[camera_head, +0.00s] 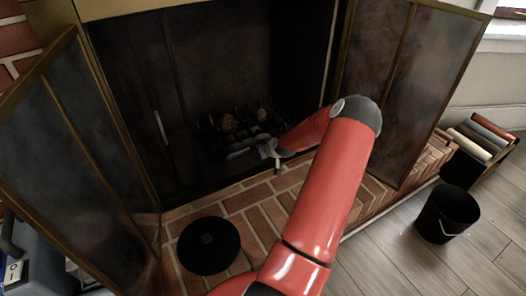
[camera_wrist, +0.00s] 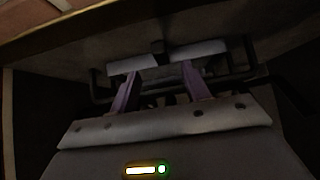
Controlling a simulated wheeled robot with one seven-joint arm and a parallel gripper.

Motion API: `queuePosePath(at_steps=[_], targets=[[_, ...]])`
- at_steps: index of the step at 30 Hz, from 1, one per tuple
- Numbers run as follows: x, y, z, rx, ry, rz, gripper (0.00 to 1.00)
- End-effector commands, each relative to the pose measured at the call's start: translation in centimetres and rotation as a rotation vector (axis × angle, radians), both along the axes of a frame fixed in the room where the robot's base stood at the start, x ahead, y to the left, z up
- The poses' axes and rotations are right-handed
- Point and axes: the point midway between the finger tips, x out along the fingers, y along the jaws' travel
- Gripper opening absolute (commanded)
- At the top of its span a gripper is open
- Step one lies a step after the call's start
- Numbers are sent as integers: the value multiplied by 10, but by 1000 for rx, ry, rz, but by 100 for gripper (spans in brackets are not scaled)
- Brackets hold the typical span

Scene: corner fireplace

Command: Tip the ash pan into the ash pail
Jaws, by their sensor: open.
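The ash pail, a black bucket (camera_head: 447,213), stands upright on the wooden floor at the right. My gripper (camera_head: 268,149) is inside the fireplace opening, low in front of the grate. In the wrist view my gripper (camera_wrist: 158,70) is open, its two purple fingers apart. Just beyond the fingertips is a pale grey bar (camera_wrist: 208,50) with a dark knob, which looks like the front of the ash pan; the knob lies between the finger lines. I cannot tell whether the fingers touch it. The pan's inside is hidden, and I cannot make the pan out in the head view.
Logs (camera_head: 238,121) lie on a dark grate in the firebox. Glass doors (camera_head: 75,150) stand open on both sides. A black round disc (camera_head: 208,246) lies on the brick hearth (camera_head: 272,215). A box of rolls (camera_head: 480,145) stands behind the pail. Floor before the pail is clear.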

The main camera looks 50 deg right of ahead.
Motion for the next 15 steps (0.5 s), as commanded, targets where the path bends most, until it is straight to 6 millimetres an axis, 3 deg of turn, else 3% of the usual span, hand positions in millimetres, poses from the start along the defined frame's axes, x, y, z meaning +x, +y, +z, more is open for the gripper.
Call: queuePosePath(at_steps=[15], targets=[[46,-14,-48,0,1,1,47]])
